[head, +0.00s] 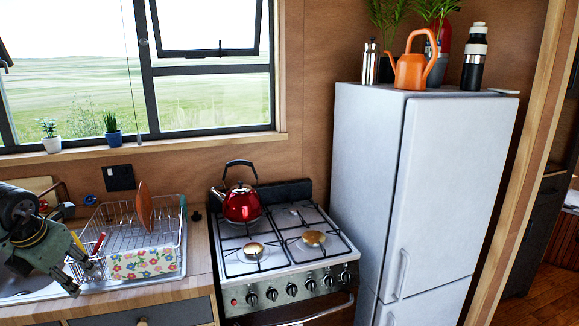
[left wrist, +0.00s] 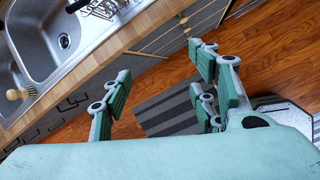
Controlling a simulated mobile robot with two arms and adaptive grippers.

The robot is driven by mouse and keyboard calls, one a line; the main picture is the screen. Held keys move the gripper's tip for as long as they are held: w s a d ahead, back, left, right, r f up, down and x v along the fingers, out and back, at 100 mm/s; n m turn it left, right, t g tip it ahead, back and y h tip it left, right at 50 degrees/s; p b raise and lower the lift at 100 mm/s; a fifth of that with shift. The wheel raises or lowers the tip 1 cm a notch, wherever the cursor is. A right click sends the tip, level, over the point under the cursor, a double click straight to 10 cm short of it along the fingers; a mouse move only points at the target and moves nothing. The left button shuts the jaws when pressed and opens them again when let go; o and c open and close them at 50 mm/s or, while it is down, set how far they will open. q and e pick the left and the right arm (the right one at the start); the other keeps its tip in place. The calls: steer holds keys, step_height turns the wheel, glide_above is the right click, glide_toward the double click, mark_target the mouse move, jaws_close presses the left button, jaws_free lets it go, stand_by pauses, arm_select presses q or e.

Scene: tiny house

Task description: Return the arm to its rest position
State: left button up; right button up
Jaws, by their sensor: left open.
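My left arm comes in from the left edge of the head view, over the sink side of the counter. My left gripper (head: 83,264) is open beside the dish rack (head: 182,240). In the left wrist view its green-padded fingers (left wrist: 160,92) stand apart with nothing between them, and the floor shows beyond. My right arm and gripper are not in view.
The wooden counter (head: 200,262) holds the rack and a sink (left wrist: 30,55). A stove (head: 285,262) with a red kettle (head: 241,205) stands right of it, then a white fridge (head: 420,190). Wooden floor (left wrist: 260,45) lies in front of the cabinets.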

arm_select(q)
steer(key=w+d+f+n+t+h, duration=0.2)
steer(key=d+f+n+h, duration=0.35)
steer(key=d+f, duration=0.8)
steer(key=w+d+f+n+t+h, duration=0.3)
steer(key=d+f+n+h, duration=0.25)
steer(key=d+f, duration=0.75)
steer(key=s+a+f+n+y, duration=0.35)
steer(key=s+f+n, duration=0.65)
steer(key=f, duration=0.5)
steer(key=s+a+f+n+y, duration=0.3)
steer(key=s+f+n+y, duration=0.3)
steer(key=s+f, duration=0.75)
steer(key=s+d+f+n+g, duration=0.2)
steer(key=s+f, duration=0.3)
steer(key=s, duration=0.5)
steer(key=s+d+f+n+g, duration=0.2)
steer(key=s+f+n+g, duration=0.1)
steer(key=s, duration=0.8)
steer(key=s+d+f+n+g, duration=0.2)
steer(key=s+f, duration=0.4)
steer(key=s, duration=0.5)
steer(key=shift+f+n+g, duration=0.35)
steer(key=shift+n+g, duration=0.35)
steer(key=shift+g, duration=0.1)
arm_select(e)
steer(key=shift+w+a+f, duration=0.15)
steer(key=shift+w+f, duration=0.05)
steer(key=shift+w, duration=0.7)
